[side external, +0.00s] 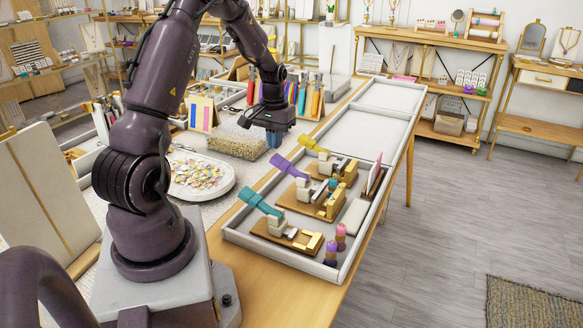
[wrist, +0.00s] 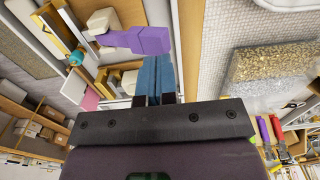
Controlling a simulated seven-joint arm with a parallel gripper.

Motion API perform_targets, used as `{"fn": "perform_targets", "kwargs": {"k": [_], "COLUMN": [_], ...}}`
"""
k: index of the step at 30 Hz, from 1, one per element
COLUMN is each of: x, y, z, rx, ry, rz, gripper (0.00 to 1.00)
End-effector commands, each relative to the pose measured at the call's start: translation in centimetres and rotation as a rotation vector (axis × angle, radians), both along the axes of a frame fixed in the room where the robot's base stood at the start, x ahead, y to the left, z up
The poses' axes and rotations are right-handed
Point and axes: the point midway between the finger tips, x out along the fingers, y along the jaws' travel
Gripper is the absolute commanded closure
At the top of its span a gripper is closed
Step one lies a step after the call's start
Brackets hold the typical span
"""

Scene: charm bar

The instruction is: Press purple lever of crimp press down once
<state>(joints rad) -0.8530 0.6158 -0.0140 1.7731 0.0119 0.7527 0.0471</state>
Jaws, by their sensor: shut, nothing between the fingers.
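The purple lever (side external: 284,165) tilts up from its crimp press (side external: 312,201), the middle of three in a row in the side view. In the wrist view the purple lever (wrist: 140,40) lies just beyond my fingertips, its grey-white hinge block (wrist: 102,20) to its left. My gripper (side external: 273,139) is shut and empty, with blue fingers pointing down, above and to the left of the purple lever in the side view. The fingers also show in the wrist view (wrist: 155,72). They look apart from the lever, but the exact gap is unclear.
A teal-lever press (side external: 285,232) stands nearer the camera and a yellow-lever press (side external: 332,168) farther away. All sit in a white-rimmed tray (side external: 288,274). Two purple-and-pink posts (side external: 336,243) stand at its near right. A bead dish (side external: 198,176) and a granular pad (side external: 232,140) lie left.

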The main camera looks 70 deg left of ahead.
Motion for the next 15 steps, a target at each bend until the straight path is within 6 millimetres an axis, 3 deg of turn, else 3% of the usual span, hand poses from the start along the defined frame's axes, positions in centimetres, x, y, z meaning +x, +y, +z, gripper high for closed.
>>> {"fn": "perform_targets", "kwargs": {"k": [15], "x": [0.0], "y": [0.0], "z": [-1.2], "rx": [-0.001], "ry": [0.001], "rz": [0.0], "gripper": [1.0]}}
